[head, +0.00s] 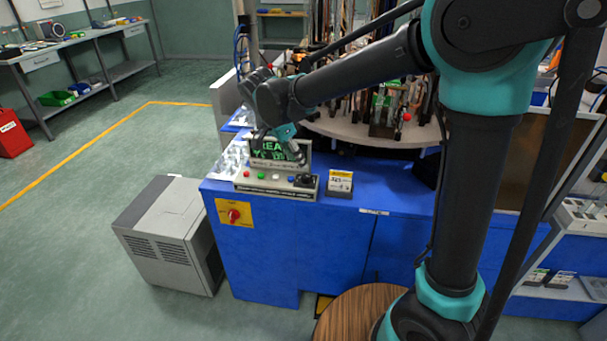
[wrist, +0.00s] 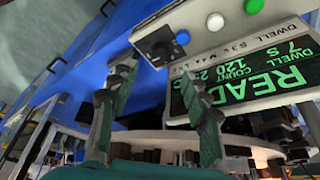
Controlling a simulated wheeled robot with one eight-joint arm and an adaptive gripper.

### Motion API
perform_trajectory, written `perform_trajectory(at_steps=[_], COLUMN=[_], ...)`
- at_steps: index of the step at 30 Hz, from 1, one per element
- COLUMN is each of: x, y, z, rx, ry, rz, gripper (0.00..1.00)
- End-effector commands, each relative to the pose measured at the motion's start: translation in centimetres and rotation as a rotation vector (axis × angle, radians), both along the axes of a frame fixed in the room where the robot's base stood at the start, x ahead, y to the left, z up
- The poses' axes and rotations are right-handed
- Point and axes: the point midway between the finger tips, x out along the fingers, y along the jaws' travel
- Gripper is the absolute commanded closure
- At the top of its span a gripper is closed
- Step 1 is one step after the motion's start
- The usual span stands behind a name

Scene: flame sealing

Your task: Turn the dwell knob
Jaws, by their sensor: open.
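In the head view the black knob (head: 305,181) sits at the right end of the panel (head: 268,188). My gripper (wrist: 158,78) is open, with its two fingers spread to either side of the knob's line in the wrist view; contact is not visible. In the head view my gripper (head: 290,148) is above the panel, in front of the green-lit display (head: 268,150). The display also shows in the wrist view (wrist: 250,82), reading "READ", "DWELL 7 S".
Blue, white and green buttons line the panel beside the knob. A red stop button (head: 234,215) is on the blue machine's front (head: 285,240). A round turntable (head: 350,130) with fixtures lies behind.

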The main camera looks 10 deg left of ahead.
Motion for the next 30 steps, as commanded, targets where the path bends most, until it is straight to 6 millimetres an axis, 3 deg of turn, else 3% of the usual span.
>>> perform_trajectory(at_steps=[6,12,26,30], x=[1.1,1.8,2.1,2.1], y=[-1.2,-2.0,-2.3,-2.3], z=[-4.0,-6.4,-7.4,-7.4], rx=[0.0,0.0,0.0,0.0], ry=[0.0,0.0,0.0,0.0], rz=[-0.001,-0.001,0.0,0.0], gripper=[0.53,0.53,0.53,0.7])
